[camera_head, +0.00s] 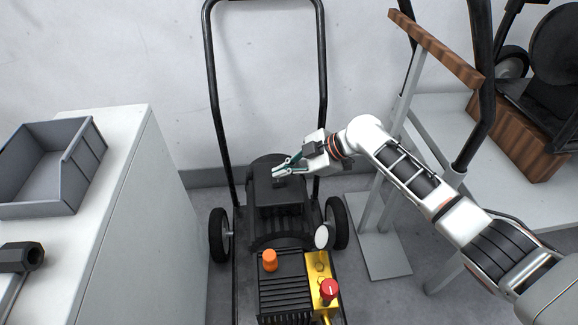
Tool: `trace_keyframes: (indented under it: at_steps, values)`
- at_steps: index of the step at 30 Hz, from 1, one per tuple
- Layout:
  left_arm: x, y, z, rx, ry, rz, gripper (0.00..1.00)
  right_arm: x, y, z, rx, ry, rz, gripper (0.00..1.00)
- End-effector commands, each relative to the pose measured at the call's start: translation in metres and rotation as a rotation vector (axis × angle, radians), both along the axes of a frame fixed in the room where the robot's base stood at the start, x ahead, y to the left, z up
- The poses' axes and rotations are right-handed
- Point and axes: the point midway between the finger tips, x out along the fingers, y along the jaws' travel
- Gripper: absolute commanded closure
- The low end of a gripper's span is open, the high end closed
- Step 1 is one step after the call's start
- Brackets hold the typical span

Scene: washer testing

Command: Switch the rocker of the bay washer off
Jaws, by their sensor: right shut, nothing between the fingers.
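The bay washer (285,240) is a black wheeled machine with a tall black handle frame, standing on the floor in the middle of the view. My right gripper (276,174) reaches in from the right and is shut and empty. Its fingertips are at the top of the washer's black rear housing; I cannot tell whether they touch it. The rocker is not clearly visible; the gripper may cover it. An orange cap (269,260), a yellow block (319,268), a red knob (328,289) and a white round dial (321,237) are at the washer's front. My left gripper is not in view.
A grey bin (62,178) and a black hex-headed part (21,257) lie on the white cabinet (122,190) at the left. A stand with a wooden bar (437,48) and a white table (440,125) with black equipment are at the right. A wall is behind the washer.

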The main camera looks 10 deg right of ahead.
Motion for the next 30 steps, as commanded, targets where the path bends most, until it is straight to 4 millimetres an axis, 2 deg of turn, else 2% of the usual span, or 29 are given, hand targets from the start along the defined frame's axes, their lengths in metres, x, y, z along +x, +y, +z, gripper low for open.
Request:
trace_keyframes:
  at_steps: [5,18,24,30]
  values:
    - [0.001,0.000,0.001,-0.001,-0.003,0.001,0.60,-0.004,-0.015,0.013,-0.001,-0.004,-0.001,1.00]
    - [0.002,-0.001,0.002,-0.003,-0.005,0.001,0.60,-0.027,-0.073,0.067,0.000,-0.001,-0.002,1.00]
    - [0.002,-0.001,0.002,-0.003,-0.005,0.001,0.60,-0.031,-0.083,0.077,0.000,-0.001,-0.001,1.00]
    - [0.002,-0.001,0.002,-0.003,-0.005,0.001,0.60,-0.032,-0.084,0.078,0.001,0.000,-0.001,1.00]
